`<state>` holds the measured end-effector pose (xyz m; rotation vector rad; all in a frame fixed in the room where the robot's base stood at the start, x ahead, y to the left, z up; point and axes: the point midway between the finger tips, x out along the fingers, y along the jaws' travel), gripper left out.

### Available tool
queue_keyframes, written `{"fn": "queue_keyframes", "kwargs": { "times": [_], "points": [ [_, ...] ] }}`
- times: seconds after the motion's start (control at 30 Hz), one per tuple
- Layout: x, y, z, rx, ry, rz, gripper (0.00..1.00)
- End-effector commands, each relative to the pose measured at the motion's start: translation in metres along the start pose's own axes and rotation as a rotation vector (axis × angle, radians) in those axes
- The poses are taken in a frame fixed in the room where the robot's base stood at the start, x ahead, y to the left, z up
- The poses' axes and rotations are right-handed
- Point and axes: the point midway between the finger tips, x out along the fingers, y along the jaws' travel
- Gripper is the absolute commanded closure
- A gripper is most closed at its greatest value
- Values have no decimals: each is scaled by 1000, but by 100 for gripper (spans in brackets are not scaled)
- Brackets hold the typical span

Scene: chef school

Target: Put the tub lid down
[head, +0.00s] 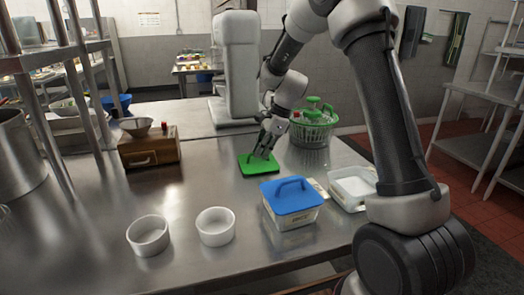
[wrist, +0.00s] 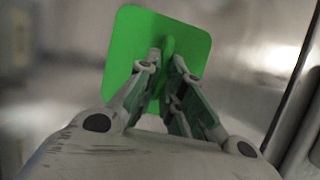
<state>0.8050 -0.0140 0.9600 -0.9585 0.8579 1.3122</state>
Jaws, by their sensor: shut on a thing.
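The green tub lid (head: 256,168) is a flat square with a raised handle, at the middle of the steel table in the head view. My gripper (head: 264,155) is over it and shut on its handle. In the wrist view my gripper (wrist: 168,62) pinches the handle, and the green lid (wrist: 190,25) spreads out behind the fingertips. The lid is at or just above the table top; I cannot tell whether it touches. An open white tub (head: 352,187) stands at the right. A tub with a blue handled lid (head: 291,197) stands beside it.
Two white bowls (head: 149,235) (head: 215,227) stand at the front. A green basket (head: 312,130) with bottles is behind my gripper to the right. A wooden box (head: 148,151) and a white stand mixer (head: 236,70) are farther back. Bare steel table (head: 200,185) lies left of the lid.

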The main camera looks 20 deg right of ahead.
Motion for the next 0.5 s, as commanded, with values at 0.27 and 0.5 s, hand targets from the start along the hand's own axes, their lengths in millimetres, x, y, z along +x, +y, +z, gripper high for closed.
{"fn": "queue_keyframes", "kwargs": {
  "times": [0.27, 0.5],
  "points": [
    [0, 0, 0, -1, 0, 0, 78],
    [0, 0, 0, -1, 0, 0, 69]
  ]
}}
